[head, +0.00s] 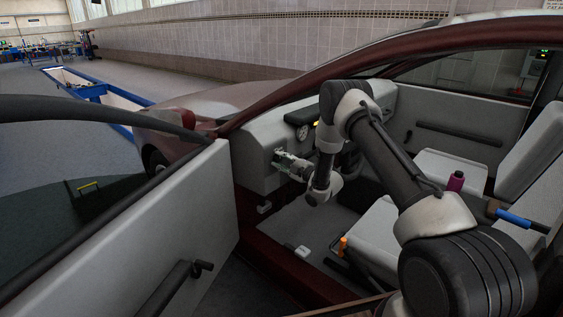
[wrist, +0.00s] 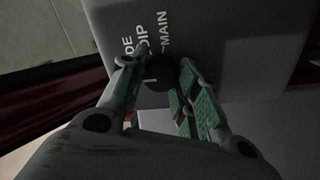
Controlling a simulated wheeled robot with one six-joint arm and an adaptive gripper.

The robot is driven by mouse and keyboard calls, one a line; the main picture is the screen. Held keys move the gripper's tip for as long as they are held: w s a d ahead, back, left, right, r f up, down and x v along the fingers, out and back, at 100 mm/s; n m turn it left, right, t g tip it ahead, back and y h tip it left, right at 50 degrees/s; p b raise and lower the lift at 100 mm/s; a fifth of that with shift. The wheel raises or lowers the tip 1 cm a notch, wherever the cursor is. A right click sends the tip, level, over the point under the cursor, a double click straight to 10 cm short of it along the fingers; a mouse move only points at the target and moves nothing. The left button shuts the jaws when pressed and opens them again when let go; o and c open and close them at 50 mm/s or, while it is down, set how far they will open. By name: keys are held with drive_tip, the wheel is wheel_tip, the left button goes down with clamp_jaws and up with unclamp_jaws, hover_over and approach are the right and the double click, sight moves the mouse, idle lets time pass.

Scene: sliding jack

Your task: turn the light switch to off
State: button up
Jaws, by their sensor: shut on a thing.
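The light switch (wrist: 161,76) is a dark round knob on a grey panel in the wrist view. White words beside it read DIP and MAIN, with a third word ending in DE; any other label is hidden by my fingers. A small white mark shows at the knob's left side. My gripper (wrist: 160,84) has its green-padded fingers on either side of the knob and is shut on it. In the head view my gripper (head: 284,160) is at the left end of the car's grey dashboard (head: 253,150), where it hides the switch.
The open car door (head: 150,215) stands to the left of my arm. The steering wheel area is partly hidden behind my arm. An orange-topped handle (head: 342,244) stands near the front seat.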

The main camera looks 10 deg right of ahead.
drive_tip(key=o, duration=1)
drive_tip(key=shift+a, duration=0.1)
drive_tip(key=shift+s, duration=0.1)
drive_tip(key=shift+s+d, duration=0.3)
drive_tip(key=shift+d, duration=0.1)
drive_tip(key=v, duration=1.1)
